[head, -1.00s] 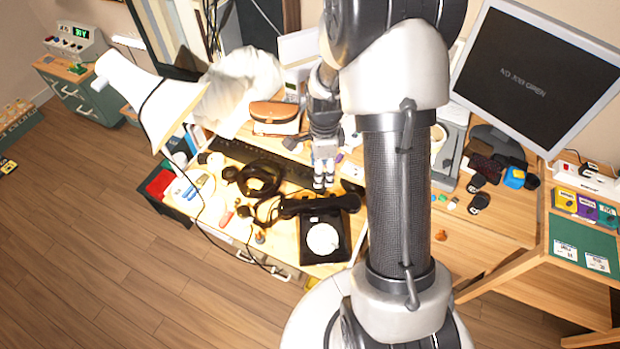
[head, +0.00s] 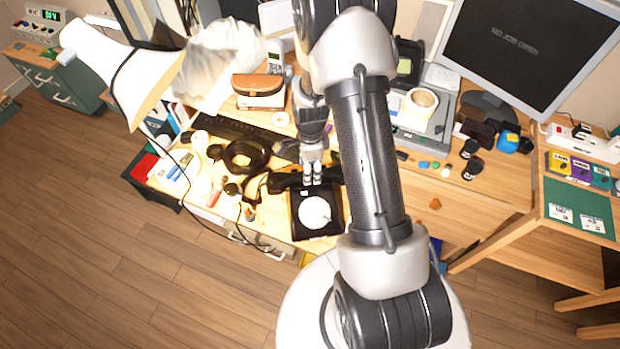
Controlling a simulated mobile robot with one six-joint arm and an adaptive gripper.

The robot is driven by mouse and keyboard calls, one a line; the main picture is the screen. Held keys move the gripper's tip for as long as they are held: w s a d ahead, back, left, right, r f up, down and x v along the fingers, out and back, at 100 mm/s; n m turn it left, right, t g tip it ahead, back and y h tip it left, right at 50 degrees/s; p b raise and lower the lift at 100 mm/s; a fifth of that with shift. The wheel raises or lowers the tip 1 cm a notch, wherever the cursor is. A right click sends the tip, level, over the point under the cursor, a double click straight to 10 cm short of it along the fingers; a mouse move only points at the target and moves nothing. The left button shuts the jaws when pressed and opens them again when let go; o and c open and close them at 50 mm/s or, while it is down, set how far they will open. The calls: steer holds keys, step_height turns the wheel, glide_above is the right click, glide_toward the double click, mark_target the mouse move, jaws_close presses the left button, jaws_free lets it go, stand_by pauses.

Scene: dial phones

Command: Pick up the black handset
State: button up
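The black handset (head: 285,182) lies across the top of the black dial phone (head: 331,222), which has a white dial, on the desk in the head view. The handset's left end sticks out past the phone's body. My gripper (head: 312,180) points down over the middle of the handset, with its fingertips at or right above it. It covers part of the handset. The fingers look slightly apart, but they are too small to tell whether they touch or grip the handset.
A keyboard (head: 225,130) is behind. A white lamp (head: 125,75) leans over the desk's left side. A monitor (head: 530,45) and small bottles (head: 472,168) stand to the right.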

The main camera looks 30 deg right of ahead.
step_height(320, 180, down, 4)
steer(key=shift+w+f+b, duration=0.1)
steer(key=shift+b, duration=0.6)
steer(key=shift+c, duration=0.2)
jaws_close()
